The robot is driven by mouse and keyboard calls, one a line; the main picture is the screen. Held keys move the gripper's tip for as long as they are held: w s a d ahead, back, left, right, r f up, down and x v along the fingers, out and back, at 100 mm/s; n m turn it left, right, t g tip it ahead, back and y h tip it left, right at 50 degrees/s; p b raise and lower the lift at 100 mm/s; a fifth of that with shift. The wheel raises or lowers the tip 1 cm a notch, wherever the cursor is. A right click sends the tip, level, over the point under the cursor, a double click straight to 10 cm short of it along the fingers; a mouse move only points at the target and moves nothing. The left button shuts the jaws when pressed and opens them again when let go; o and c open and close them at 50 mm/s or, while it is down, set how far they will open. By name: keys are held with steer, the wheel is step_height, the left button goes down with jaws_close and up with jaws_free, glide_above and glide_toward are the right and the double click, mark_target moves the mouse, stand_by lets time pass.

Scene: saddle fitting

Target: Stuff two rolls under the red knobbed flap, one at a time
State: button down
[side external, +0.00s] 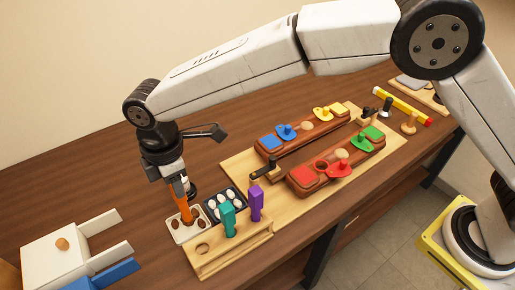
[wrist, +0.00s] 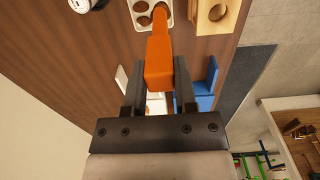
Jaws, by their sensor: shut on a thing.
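My gripper (wrist: 155,85) is shut on an orange tool (wrist: 159,62), which hangs downward in its jaws. In the side view the orange tool (side external: 182,206) points down at a pale tray (side external: 176,238) with brown ovals; I cannot tell whether its tip touches them. A dark tray (side external: 212,212) beside it holds several white oval pieces (side external: 222,208). The red knobbed flap (side external: 341,170) lies at the near edge of the front red-brown block (side external: 318,187), beside a dark round opening (side external: 321,165). Which oval pieces are the rolls is unclear.
A wooden rack (side external: 228,255) holds a teal tool (side external: 228,220) and a purple tool (side external: 256,203), with one empty hole. A rear block has blue (side external: 287,131) and yellow (side external: 322,113) flaps. A white box (side external: 60,250) stands at left. Bare table lies behind the trays.

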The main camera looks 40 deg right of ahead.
steer(key=shift+r, duration=1.8)
steer(key=shift+w+d, duration=0.1)
steer(key=shift+d, duration=0.1)
steer(key=d+r+m, duration=0.2)
steer(key=d, duration=1)
steer(key=d+r+m, duration=0.2)
steer(key=d, duration=1.1)
steer(key=s+d+m, duration=0.1)
steer(key=s+d, duration=0.4)
steer(key=d, duration=0.4)
steer(key=shift+s+d+m, duration=0.25)
steer(key=shift+d+m, duration=0.1)
steer(key=shift+m, duration=0.05)
